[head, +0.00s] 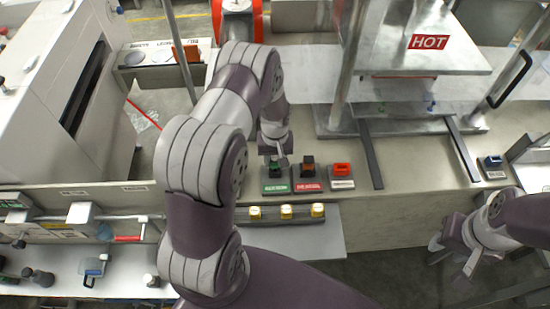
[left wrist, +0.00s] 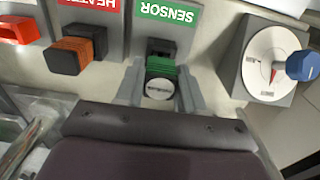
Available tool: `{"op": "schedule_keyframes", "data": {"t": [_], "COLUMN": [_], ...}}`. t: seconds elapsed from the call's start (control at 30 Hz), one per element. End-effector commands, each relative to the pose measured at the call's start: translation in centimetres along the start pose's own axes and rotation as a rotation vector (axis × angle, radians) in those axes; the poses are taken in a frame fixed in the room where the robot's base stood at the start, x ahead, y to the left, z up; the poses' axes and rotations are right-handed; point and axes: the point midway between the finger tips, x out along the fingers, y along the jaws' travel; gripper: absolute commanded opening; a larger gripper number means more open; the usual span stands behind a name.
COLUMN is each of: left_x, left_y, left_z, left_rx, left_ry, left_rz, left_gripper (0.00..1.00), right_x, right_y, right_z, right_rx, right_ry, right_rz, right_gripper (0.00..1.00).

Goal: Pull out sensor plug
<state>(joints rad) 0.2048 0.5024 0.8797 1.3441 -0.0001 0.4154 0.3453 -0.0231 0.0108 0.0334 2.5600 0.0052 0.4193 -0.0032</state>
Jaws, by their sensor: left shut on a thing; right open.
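The sensor plug (left wrist: 161,72) is green with a pale round end. It sits at the black socket (left wrist: 160,46) below the green SENSOR label (left wrist: 168,11) in the left wrist view. My left gripper (left wrist: 161,88) is shut on the plug, one finger on each side. I cannot tell how deep the plug sits in the socket. In the head view my left gripper (head: 279,159) is over the green SENSOR plate (head: 275,187) and partly hides the plug. My right gripper (head: 455,258) is open and empty at the lower right, away from the panel.
The black and orange heater plug (left wrist: 78,54) is beside the sensor socket, with a red plug (head: 342,169) beyond it. A blue-knobbed dial (left wrist: 270,62) is on the other side. Several yellow pieces (head: 286,212) line the front rail. A machine with a HOT sign (head: 430,42) stands behind.

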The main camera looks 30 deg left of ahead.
Motion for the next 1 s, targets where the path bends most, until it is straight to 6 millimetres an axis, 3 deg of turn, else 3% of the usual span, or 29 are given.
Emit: {"op": "schedule_keyframes", "data": {"t": [0.6, 1.0], "left_x": [-3.7, -4.0], "left_y": [0.0, 0.0], "left_z": [0.0, 0.0], "left_rx": [0.0, 0.0], "left_ry": [0.001, 0.0], "left_rz": [0.0, 0.0], "left_gripper": [0.07, 0.07], "right_x": [-2.9, -3.1], "right_y": [0.0, 0.0], "right_z": [-0.3, -0.4], "right_rx": [0.0, 0.0], "right_ry": [0.0, 0.0], "right_rz": [0.0, 0.0], "right_gripper": [0.43, 0.43]}}
